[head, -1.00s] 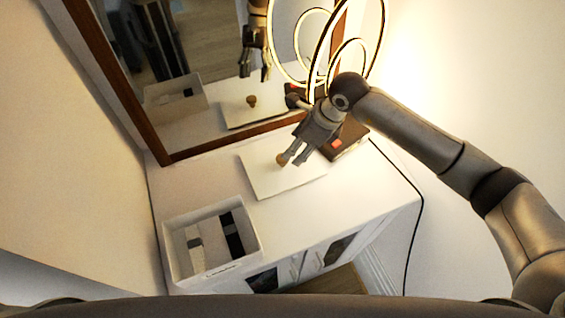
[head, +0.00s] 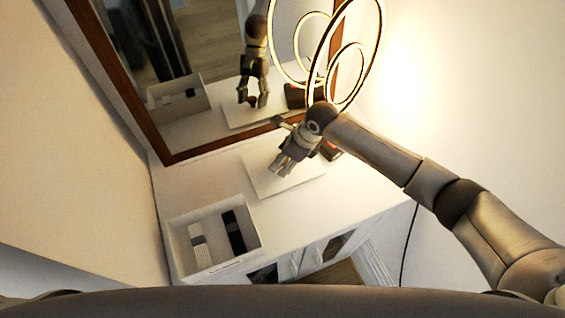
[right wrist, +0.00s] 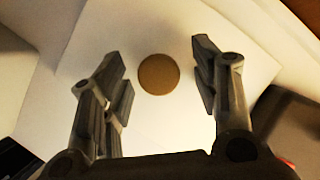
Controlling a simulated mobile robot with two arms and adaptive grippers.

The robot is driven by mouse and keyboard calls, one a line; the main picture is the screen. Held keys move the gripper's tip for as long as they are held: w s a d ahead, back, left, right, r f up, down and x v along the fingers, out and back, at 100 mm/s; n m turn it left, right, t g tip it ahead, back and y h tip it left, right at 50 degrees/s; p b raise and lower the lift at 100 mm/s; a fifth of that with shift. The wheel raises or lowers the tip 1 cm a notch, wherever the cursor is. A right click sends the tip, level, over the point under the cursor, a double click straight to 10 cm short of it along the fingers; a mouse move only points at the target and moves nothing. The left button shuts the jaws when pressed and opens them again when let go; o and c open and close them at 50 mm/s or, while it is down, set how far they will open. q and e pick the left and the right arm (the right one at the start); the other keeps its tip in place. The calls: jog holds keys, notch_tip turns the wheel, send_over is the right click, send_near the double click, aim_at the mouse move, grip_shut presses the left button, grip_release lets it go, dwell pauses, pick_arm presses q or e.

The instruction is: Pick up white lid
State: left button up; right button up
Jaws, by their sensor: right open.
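The white lid (head: 262,182) is a flat square panel lying on the white cabinet top in the head view. It also shows in the right wrist view (right wrist: 160,125). Its round tan knob (right wrist: 158,74) lies between the fingers of my right gripper (right wrist: 158,80), which is open around it with a gap on both sides. In the head view my right gripper (head: 280,170) is over the lid, pointing down, and hides the knob. My left gripper is not in view.
An open white box (head: 258,240) with a dark and a light item inside stands at the cabinet's front left. A dark box (head: 332,151) lies behind my right gripper. A framed mirror (head: 165,158) and a lit ring lamp (head: 376,60) stand at the back.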

jog(key=shift+c, duration=0.4)
jog(key=c, duration=1.1)
jog(key=shift+o, duration=0.2)
jog(key=shift+r, duration=0.1)
